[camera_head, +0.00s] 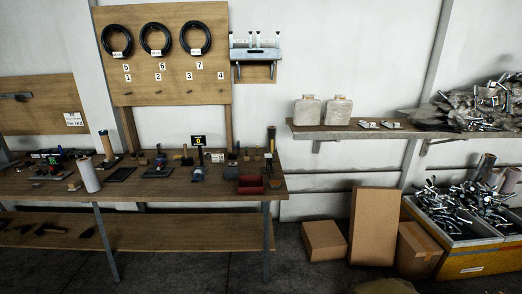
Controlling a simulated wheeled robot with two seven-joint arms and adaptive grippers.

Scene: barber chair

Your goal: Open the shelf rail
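A small grey metal wall shelf (256,55) hangs at the upper middle in the head view, right of the pegboard. It holds several small clear containers (257,39) in a row. A grey band runs along its front, which may be the shelf rail; I cannot tell from here whether it is open or closed. A wooden panel (258,74) is behind and below it. Neither of my grippers shows in this view.
A cluttered wooden workbench (135,188) is below left. Black cable coils (156,40) hang on the wooden board (165,75). A wall shelf (350,132) with two pale canisters is at right. Cardboard boxes (374,226) and yellow bins (470,262) stand on the floor.

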